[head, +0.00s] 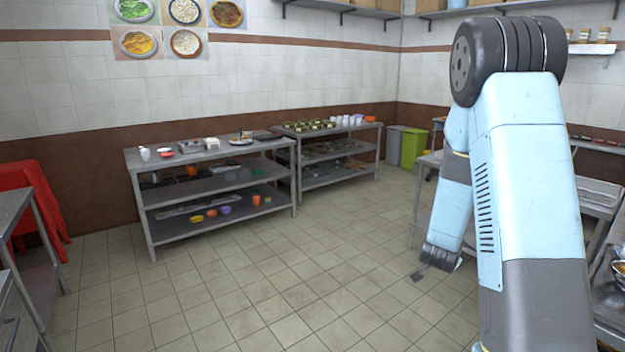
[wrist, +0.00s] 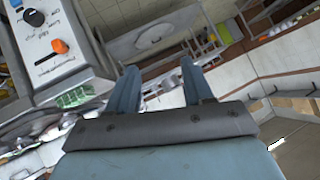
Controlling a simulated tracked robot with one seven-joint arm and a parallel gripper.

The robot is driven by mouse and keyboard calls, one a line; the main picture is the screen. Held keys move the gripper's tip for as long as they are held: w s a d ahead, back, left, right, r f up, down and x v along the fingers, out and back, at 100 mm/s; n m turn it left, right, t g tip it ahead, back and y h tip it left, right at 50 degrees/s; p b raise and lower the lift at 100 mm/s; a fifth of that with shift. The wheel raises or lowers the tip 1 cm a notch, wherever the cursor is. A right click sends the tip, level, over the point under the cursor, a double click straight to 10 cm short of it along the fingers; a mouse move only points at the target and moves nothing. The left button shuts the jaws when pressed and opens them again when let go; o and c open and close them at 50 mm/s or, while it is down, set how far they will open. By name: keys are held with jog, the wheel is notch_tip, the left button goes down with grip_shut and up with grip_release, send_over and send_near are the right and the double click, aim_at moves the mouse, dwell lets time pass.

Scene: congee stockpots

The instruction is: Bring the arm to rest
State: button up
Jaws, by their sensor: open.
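My arm is the only thing the task names. In the head view it rises at the right, bends over at a dark elbow, and its light blue forearm hangs down behind. Its dark lower end shows low over the tiled floor, left of the right-hand tables. My gripper (wrist: 158,66) shows in the wrist view with its two light blue fingers apart. Nothing is held between them; the space shows only distant background. The fingers are too small and hidden to read in the head view.
A steel shelf table (head: 213,165) with small dishes and a second one (head: 325,132) stand along the back wall. A green bin (head: 413,149) is in the far corner. The middle floor is clear.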

jog(key=s+a+r+n+y, duration=0.2)
jog(key=s+a+r, duration=0.2)
jog(key=r, duration=0.2)
jog(key=s+a+r+n+g+y, duration=0.1)
jog(key=s+a+r+n+y, duration=0.2)
jog(key=r, duration=0.4)
jog(key=s+a+r+n+y, duration=0.1)
jog(key=s+a+r, duration=0.3)
jog(key=a+r, duration=0.15)
jog(key=s+a+r+n+g, duration=0.1)
jog(key=s+r, duration=0.3)
jog(key=s, duration=0.7)
jog(key=s+a+r+n+g, duration=0.1)
jog(key=s+r+n, duration=0.2)
jog(key=s, duration=0.8)
jog(key=shift+s+a+r+n+g, duration=0.3)
jog(key=shift+r+n, duration=0.1)
jog(key=shift+r, duration=0.55)
jog(key=shift+c, duration=0.2)
jog(key=shift+c, duration=0.6)
jog(key=shift+w, duration=0.1)
